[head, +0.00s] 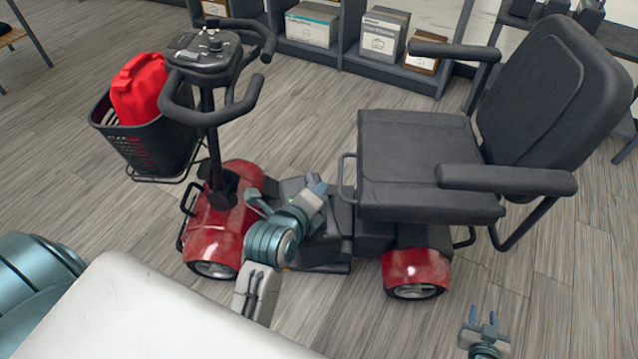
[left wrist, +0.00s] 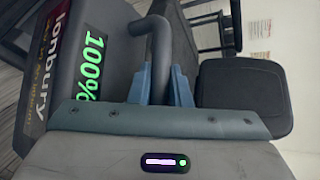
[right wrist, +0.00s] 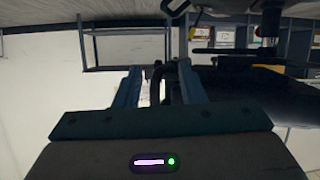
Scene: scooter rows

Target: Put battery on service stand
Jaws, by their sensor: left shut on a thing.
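The battery (left wrist: 62,75) is a dark grey box with an "Ionbury" label and a green "100%" display in the left wrist view. My left gripper (left wrist: 160,88) is shut on its dark handle (left wrist: 160,45). In the head view my left gripper (head: 321,189) is over the footboard of the red scooter (head: 230,215), in front of its seat. The battery there is largely hidden by my arm. My right gripper (head: 482,318) is open and empty over the floor at lower right; it also shows in the right wrist view (right wrist: 155,80). I cannot make out a service stand.
The scooter's black seat (head: 415,150) with armrests stands right of my left gripper, its handlebar (head: 220,60) to the left. Boxes (head: 385,35) sit on a low shelf behind. The floor (head: 560,290) at right is clear.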

